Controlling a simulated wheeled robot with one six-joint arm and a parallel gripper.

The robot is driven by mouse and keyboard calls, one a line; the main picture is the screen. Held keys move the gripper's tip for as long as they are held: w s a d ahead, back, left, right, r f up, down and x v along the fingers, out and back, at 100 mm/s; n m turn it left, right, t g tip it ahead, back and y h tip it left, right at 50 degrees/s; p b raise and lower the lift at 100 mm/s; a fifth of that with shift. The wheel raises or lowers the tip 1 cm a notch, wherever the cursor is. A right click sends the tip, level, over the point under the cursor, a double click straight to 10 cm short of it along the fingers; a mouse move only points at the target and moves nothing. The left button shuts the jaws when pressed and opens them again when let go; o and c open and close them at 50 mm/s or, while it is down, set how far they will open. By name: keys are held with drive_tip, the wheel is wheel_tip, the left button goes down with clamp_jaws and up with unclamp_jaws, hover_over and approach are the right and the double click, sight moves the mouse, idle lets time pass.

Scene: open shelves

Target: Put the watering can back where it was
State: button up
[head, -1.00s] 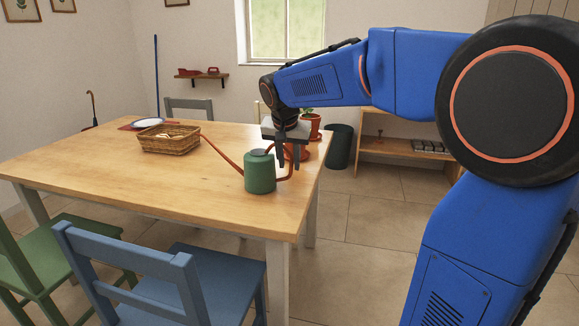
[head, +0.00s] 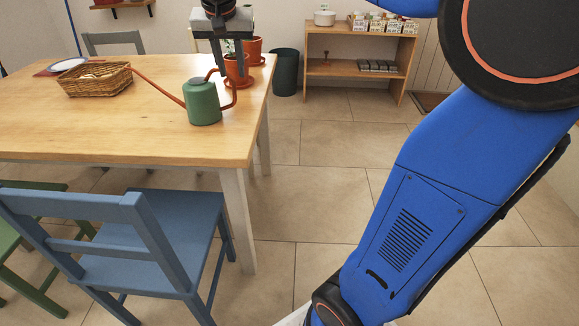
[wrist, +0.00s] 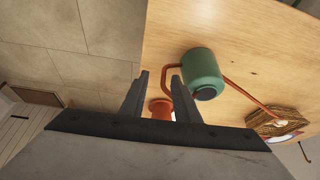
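The green watering can (head: 203,103) with an orange-red spout and handle stands upright on the wooden table (head: 120,135) near its right end. Its spout points left toward the basket. My gripper (head: 230,70) is above and behind the can, near the handle, with its fingers pointing down. In the wrist view the fingers (wrist: 160,80) are apart with nothing held. The can (wrist: 204,72) shows there beyond the right fingertip, and its handle lies past the fingertips.
A wicker basket (head: 95,80) and a plate (head: 68,65) are left of the can. Terracotta pots (head: 236,68) stand behind it. An open shelf unit (head: 358,72) with a white pot (head: 324,18) and boxes stands at the back right, beside a dark bin (head: 285,72). A blue chair (head: 150,240) is in front.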

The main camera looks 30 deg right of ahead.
drive_tip(key=s+f+n, duration=0.2)
drive_tip(key=s+f, duration=0.4)
drive_tip(key=s, duration=0.3)
drive_tip(key=s+f+n+y, duration=0.1)
drive_tip(key=s+f+n, duration=0.1)
drive_tip(key=s+f, duration=0.4)
drive_tip(key=s+d+f+n+t+y, duration=0.1)
drive_tip(key=s+f, duration=0.6)
drive_tip(key=s, duration=0.7)
drive_tip(key=shift+n, duration=0.7)
